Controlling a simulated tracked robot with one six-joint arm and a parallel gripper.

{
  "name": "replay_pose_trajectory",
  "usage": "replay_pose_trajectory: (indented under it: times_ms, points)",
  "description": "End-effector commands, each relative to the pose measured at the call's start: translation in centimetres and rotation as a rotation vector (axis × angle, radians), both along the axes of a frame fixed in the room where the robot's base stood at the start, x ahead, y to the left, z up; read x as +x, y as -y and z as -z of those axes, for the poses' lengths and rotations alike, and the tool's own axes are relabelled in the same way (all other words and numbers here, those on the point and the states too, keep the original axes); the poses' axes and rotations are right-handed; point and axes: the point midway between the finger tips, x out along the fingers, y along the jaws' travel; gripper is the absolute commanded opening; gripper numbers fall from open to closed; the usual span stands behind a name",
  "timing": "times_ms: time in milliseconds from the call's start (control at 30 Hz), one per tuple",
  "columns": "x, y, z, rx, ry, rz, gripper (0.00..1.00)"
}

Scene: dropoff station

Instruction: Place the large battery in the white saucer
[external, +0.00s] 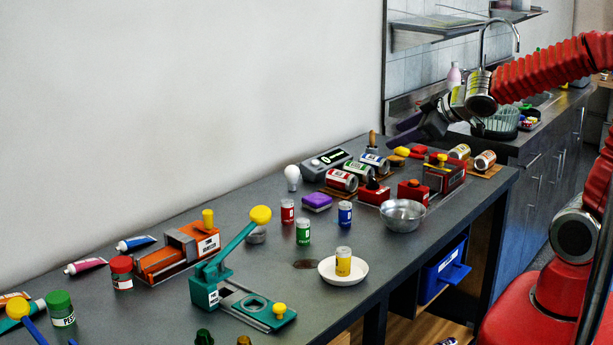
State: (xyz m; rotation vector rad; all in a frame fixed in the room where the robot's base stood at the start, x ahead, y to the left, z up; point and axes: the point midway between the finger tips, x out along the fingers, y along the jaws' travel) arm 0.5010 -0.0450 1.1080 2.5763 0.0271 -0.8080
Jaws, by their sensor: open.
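The white saucer (330,276) lies near the front edge of the table. A yellow cylinder (343,262) with a pale label and silvery top stands upright in it; it looks like a battery or small can. Similar red (287,210), green (303,232) and blue (345,213) cylinders stand upright behind the saucer. I cannot tell for sure which one is the large battery. My gripper (405,134) is dark, open and apparently empty, above the back right of the table, well away from the saucer.
A metal bowl (402,217) stands right of the saucer. A teal lever press (232,268) and an orange device (178,252) stand to the left. Cans (341,180) and red devices (413,191) crowd the back right. A dark spot (305,264) marks the table left of the saucer.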

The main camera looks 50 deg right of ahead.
Motion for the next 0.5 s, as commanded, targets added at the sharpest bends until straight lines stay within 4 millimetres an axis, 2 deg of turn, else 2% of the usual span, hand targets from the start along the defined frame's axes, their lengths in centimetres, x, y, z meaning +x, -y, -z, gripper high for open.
replay_pose_trajectory:
  times_ms: [100, 233, 367, 500]
  points:
    - [-3.6, 1.0, -0.3, 0.047, -0.060, 0.108, 0.44]
    - [-7.8, 1.1, 0.1, 0.118, -0.150, 0.196, 0.44]
    - [-12.4, -0.1, 1.0, 0.206, -0.257, 0.247, 0.44]
    - [-17.0, -2.3, 1.7, 0.301, -0.371, 0.260, 0.44]
